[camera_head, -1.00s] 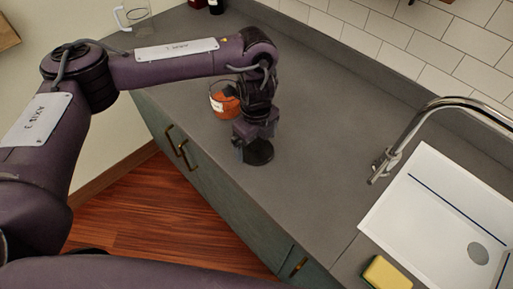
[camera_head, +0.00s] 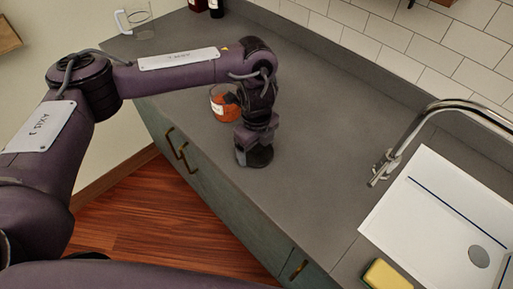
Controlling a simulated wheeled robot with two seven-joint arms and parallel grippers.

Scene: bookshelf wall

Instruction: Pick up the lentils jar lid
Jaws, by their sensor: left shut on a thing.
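The lentils jar (camera_head: 220,108) is a clear jar with orange contents and a pale label. It stands on the counter, partly hidden behind my left forearm and wrist. A dark round lid (camera_head: 260,159) is at my left gripper's tips, near the counter's front edge. My left gripper (camera_head: 256,148) points down and is shut on the lid. The fingertips are dark and small, so the exact contact is hard to see. I cannot tell whether the lid still touches the counter. My right gripper is not in view.
A glass mug (camera_head: 137,20) and dark bottles (camera_head: 216,8) stand at the back of the counter. A white sink (camera_head: 440,225) with a chrome faucet (camera_head: 400,150) and a yellow-green sponge (camera_head: 386,276) are at the right. The middle of the counter (camera_head: 325,150) is clear.

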